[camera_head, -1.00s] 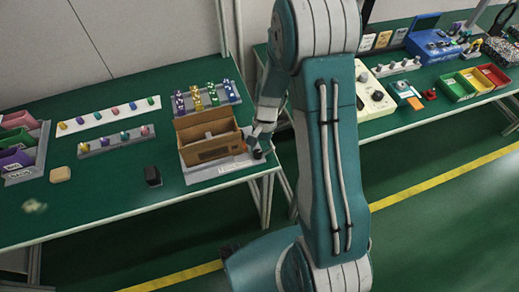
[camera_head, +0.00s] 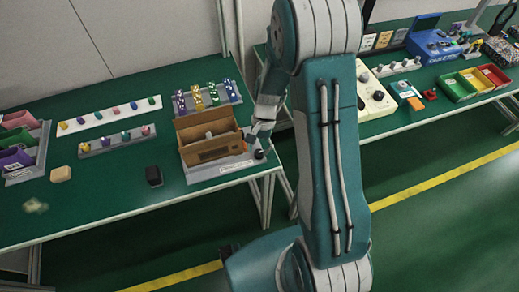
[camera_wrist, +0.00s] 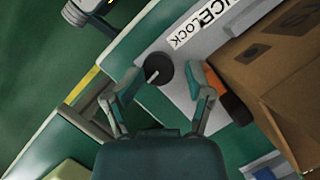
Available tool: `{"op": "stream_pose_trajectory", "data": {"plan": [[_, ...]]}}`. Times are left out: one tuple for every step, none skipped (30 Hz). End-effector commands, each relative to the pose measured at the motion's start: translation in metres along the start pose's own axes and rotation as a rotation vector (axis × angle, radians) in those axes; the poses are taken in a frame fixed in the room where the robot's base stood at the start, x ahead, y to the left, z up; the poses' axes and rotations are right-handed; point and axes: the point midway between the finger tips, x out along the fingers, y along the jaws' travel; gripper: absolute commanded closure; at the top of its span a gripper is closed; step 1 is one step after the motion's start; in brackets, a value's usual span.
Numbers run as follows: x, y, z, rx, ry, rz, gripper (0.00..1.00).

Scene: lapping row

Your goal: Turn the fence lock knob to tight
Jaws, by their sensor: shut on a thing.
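The fence lock knob (camera_wrist: 159,68) is round and black with a pale pointer line toward the lower left in the wrist view. It is a small dark spot at the plate's right end in the head view (camera_head: 259,154). My gripper (camera_wrist: 167,77) has one finger on each side of the knob and is shut on it; the contact itself is hard to make out. In the head view my gripper (camera_head: 254,139) is small and partly hidden by my arm. A white label reading "LOCK" (camera_wrist: 186,38) lies beside the knob; any tight mark is not readable.
A brown open box (camera_head: 210,150) stands on the grey plate (camera_head: 219,171) left of the knob. An orange part (camera_wrist: 232,98) lies between my right finger and the box. A black block (camera_head: 153,176) sits farther left. The table's edge is close to the knob.

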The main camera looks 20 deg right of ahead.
Motion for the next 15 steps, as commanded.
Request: {"op": "stream_pose_trajectory", "data": {"plan": [[-0.004, 0.000, 0.000, 0.000, 0.002, -0.002, 0.44], [-0.006, 0.000, -0.001, 0.000, 0.002, -0.002, 0.44], [-0.009, 0.000, -0.001, 0.000, 0.002, -0.002, 0.44], [-0.011, 0.000, -0.001, 0.000, 0.002, -0.002, 0.44], [-0.012, 0.000, -0.001, 0.000, 0.003, -0.003, 0.44], [-0.015, 0.000, -0.001, 0.000, 0.003, -0.003, 0.44], [-0.017, 0.000, -0.001, 0.000, 0.004, -0.003, 0.44], [-0.018, 0.000, -0.001, 0.000, 0.004, -0.002, 0.44], [-0.021, 0.001, -0.001, 0.000, 0.003, -0.002, 0.44], [-0.023, 0.001, -0.001, 0.000, 0.003, -0.002, 0.44], [-0.024, 0.001, -0.001, 0.000, 0.003, -0.002, 0.44], [-0.027, 0.001, -0.001, 0.000, 0.004, -0.002, 0.44], [-0.029, 0.001, -0.001, -0.001, 0.004, -0.002, 0.44], [-0.030, 0.001, -0.001, -0.001, 0.004, -0.002, 0.44], [-0.033, 0.001, -0.001, -0.001, 0.004, -0.002, 0.44]]}}
